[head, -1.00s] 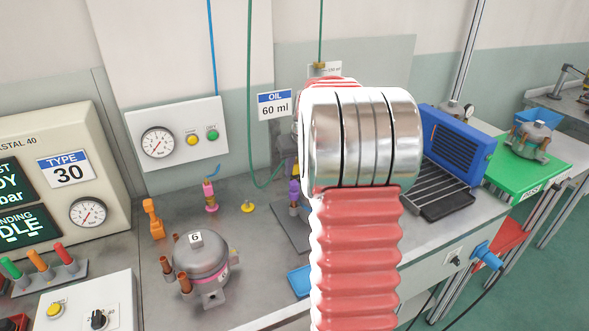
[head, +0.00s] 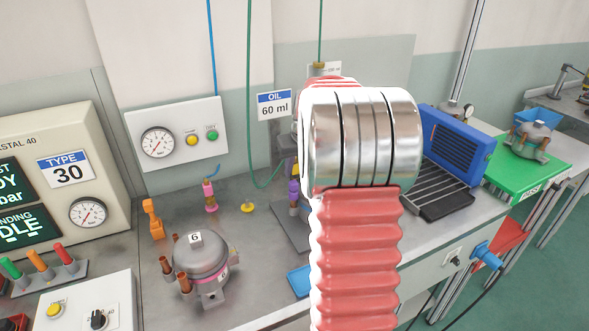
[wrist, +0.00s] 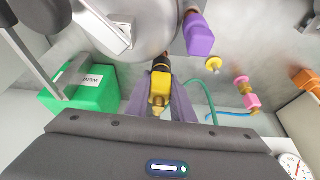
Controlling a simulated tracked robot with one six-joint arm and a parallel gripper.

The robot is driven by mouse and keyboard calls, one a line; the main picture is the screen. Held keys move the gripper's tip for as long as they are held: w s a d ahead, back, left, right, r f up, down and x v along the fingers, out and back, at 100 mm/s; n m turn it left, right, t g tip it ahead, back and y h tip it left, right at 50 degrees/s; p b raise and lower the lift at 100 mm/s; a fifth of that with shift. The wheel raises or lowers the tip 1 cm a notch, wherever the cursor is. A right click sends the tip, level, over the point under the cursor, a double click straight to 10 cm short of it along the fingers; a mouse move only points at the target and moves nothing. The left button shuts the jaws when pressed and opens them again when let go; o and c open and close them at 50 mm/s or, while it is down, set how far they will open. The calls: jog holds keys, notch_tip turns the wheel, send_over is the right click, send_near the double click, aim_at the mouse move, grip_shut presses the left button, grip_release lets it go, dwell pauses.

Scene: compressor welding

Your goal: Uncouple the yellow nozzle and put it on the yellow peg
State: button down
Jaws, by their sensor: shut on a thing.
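In the wrist view, my gripper (wrist: 167,103) is shut on the yellow nozzle (wrist: 160,88), which has a dark collar. A short copper-coloured tube end shows at the nozzle's far end, beside a large round grey metal body (wrist: 135,25). I cannot tell whether the nozzle is still locked on that tube. The yellow peg (wrist: 213,64) is empty and stands to the right of the nozzle. It also shows in the head view (head: 248,207) on the grey bench. In the head view, my arm hides the gripper and the nozzle.
A purple nozzle (wrist: 200,35) stands close to the right of the held nozzle. A green hose (wrist: 205,92) runs near my gripper. A green box (wrist: 90,92) is at left. Compressor 6 (head: 200,262) sits on the bench.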

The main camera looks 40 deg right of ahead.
jog(key=shift+r, duration=0.35)
jog(key=shift+r, duration=1.9)
jog(key=c, duration=2.2)
grip_release()
grip_shut()
jog(key=shift+a, duration=0.1)
jog(key=w+a, duration=0.3)
jog(key=a, duration=0.9)
jog(key=w+a, duration=0.3)
jog(key=a, duration=1)
jog(key=w+a+r, duration=0.1)
jog(key=w+a, duration=0.3)
jog(key=a, duration=0.8)
jog(key=shift+a, duration=0.2)
